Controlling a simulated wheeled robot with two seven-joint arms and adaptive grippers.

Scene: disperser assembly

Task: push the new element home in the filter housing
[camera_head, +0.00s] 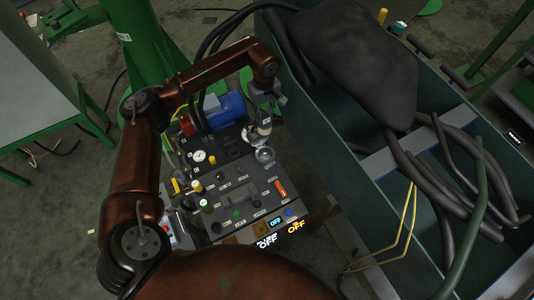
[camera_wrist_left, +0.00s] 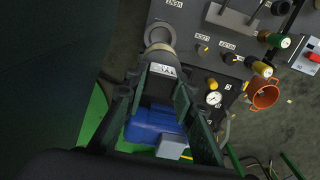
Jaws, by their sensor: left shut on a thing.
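My left gripper (camera_head: 264,114) is at the back right corner of the dark control panel, pointing down. It is shut on a small pale cylinder, the element (camera_head: 264,128), whose lower end shows below the fingers. A clear round part, which looks like the filter housing (camera_head: 265,155), sits on the panel just in front of it. In the left wrist view my fingers (camera_wrist_left: 160,88) reach towards a pale ring (camera_wrist_left: 160,36) by the panel edge. How deep the element sits, and whether it touches the housing, I cannot tell. My right gripper is out of view.
A green trough (camera_head: 345,165) with black hoses lies close on the right. Bare floor shows at left.

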